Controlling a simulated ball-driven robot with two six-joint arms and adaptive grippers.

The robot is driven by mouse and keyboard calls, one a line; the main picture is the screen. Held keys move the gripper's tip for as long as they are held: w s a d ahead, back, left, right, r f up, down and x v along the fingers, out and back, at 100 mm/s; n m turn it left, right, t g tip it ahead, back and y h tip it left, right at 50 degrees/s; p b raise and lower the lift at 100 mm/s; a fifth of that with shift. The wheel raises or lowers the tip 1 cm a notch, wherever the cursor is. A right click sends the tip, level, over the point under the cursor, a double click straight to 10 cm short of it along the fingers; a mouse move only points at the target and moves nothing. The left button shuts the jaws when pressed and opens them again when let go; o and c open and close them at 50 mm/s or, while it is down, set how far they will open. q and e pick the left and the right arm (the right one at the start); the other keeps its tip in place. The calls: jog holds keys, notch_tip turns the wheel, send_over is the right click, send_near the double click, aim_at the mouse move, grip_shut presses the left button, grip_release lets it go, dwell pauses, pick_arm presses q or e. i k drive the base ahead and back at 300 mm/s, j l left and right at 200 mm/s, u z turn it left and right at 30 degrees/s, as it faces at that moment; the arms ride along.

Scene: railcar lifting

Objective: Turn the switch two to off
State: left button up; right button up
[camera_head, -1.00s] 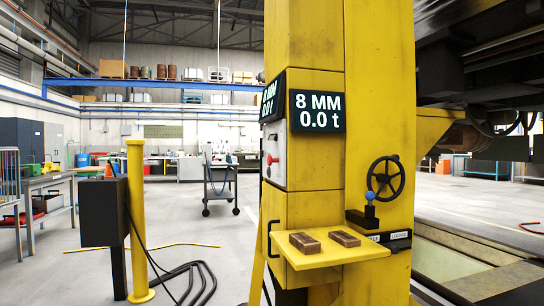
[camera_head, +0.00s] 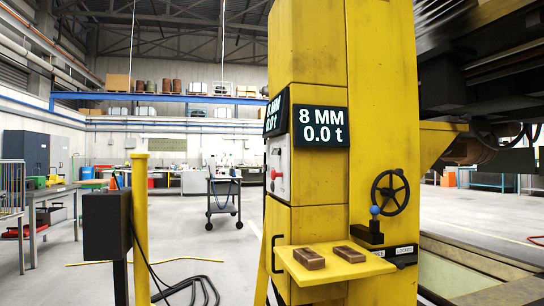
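A tall yellow lifting column (camera_head: 310,62) stands right of the middle in the head view. A grey control panel (camera_head: 278,165) with a red button (camera_head: 274,174) is on its left face, seen at a steep angle. I cannot tell which control there is switch two. A black handwheel (camera_head: 390,192) and a small lever with a blue knob (camera_head: 375,211) are on the column's right side, above a labelled plate (camera_head: 404,250). Neither of my grippers shows in the view.
A yellow shelf (camera_head: 335,268) with two brown blocks (camera_head: 309,258) juts from the column's front. A dark box on a post (camera_head: 106,225) and a yellow post (camera_head: 140,215) stand at left, with black cables (camera_head: 185,288) on the floor. A cart (camera_head: 223,192) stands behind.

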aim_at(274, 151)
jog(key=i+j+u, duration=0.4)
jog(key=i, duration=0.5)
jog(key=i+u, duration=0.4)
jog(key=i, duration=0.5)
jog(key=i+j+z, duration=0.2)
jog(key=i, duration=0.25)
jog(key=i+z, duration=0.2)
jog(key=i, duration=0.25)
jog(key=i+j+z, duration=0.15)
jog(key=i, duration=0.3)
jog(key=j, duration=0.1)
